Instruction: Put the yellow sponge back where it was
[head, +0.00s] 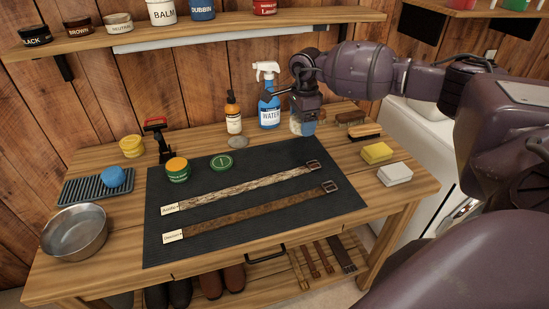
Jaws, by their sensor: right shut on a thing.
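A yellow rectangular sponge-like block (377,152) lies on the right part of the wooden bench, just behind a white block (395,173). A second yellow thing, short and round (132,146), stands at the back left; I cannot tell whether it is a sponge or a tub. My right gripper (303,118) reaches in from the right and points down behind the dark mat. It is shut on a small pale and blue block (296,127), partly hidden by the fingers. I cannot tell whether the block touches the bench. My left gripper is not in view.
A blue spray bottle (269,108) and an amber bottle (233,116) stand left of my right gripper. Brushes (358,132) lie to its right. Two straps (248,212) and tins are on the mat (210,250). A blue round sponge (112,177) sits on a slatted rack (75,191), near a metal bowl (75,232).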

